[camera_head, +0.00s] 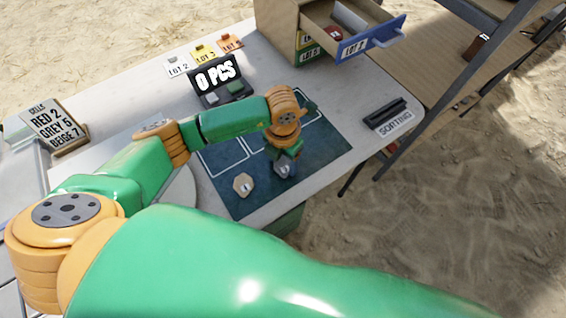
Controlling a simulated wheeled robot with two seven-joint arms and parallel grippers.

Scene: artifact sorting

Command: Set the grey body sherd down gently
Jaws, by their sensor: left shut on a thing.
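My left gripper (286,163) points down over the dark blue mat (232,203) on the table. It is shut on a small grey piece, which I take to be the grey body sherd (286,169). The fingers hide part of the sherd, and I cannot tell whether it touches the mat. A beige sherd (243,185) with a small mark lies on the mat just left of the gripper. My right gripper is not in view.
A cabinet with an open blue-fronted drawer (372,36) is at the back. A "SORTING" plate (395,121) lies on the right. A code sign (50,122) stands left.

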